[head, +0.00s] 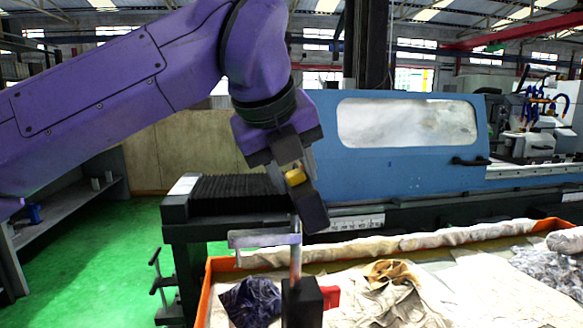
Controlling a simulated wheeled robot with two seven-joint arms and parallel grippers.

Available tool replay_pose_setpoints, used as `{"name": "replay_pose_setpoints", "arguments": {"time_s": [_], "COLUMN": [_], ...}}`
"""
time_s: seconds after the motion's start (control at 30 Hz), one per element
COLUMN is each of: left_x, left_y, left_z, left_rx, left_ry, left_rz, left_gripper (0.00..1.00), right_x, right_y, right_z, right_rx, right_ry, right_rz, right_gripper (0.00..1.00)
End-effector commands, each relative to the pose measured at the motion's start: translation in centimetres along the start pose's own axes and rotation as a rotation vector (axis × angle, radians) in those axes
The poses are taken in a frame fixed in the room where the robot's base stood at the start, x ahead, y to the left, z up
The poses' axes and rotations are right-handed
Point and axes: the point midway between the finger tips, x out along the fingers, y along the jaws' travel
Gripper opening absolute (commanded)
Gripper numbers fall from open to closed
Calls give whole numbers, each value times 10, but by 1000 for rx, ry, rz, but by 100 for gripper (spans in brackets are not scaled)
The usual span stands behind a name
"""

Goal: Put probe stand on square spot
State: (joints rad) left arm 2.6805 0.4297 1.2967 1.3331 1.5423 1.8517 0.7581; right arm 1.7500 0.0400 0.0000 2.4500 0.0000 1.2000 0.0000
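The probe stand (296,258) hangs upright in the lower middle of the head view, with a thin metal post and a black block base. A grey horizontal bar crosses near the post, and a red piece shows beside the base. My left gripper (297,182), on the purple arm, points down over the top of the post. It appears shut on the upper part of the stand, where a small yellow piece shows between the dark fingers. The fingers hide the stand's top. I cannot make out the square spot. My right gripper is out of view.
An orange-rimmed tray (206,290) with crumpled cloths (385,290) lies behind and below the stand. The blue grinder cover (400,140) and black bellows (240,193) stand beyond it. A grey shelf (70,197) is at the left, with clear green floor (95,270) in front.

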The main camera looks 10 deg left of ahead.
Motion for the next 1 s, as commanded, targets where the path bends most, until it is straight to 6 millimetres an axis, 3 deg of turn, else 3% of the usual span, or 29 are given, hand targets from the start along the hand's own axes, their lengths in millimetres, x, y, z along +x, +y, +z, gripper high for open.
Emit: {"name": "replay_pose_setpoints", "arguments": {"time_s": [0.03, 0.07, 0.43, 0.8, 0.93, 1.0], "left_x": [0, 0, -7, -96, -115, -119], "left_y": [0, 0, -1, -1, -1, -1], "left_z": [0, 0, 1, 1, 1, 1], "left_rx": [0, 0, 0, -2, -1, 0], "left_ry": [0, 0, -1, -2, -1, 0], "left_rz": [1, 1, 0, -2, 0, 1], "left_gripper": [52, 61, 61, 61, 61, 67], "right_x": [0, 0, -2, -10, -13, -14], "right_y": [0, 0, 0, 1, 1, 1], "right_z": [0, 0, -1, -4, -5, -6], "right_rx": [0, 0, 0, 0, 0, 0], "right_ry": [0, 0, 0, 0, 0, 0], "right_rz": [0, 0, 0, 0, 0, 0], "right_gripper": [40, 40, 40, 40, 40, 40]}}
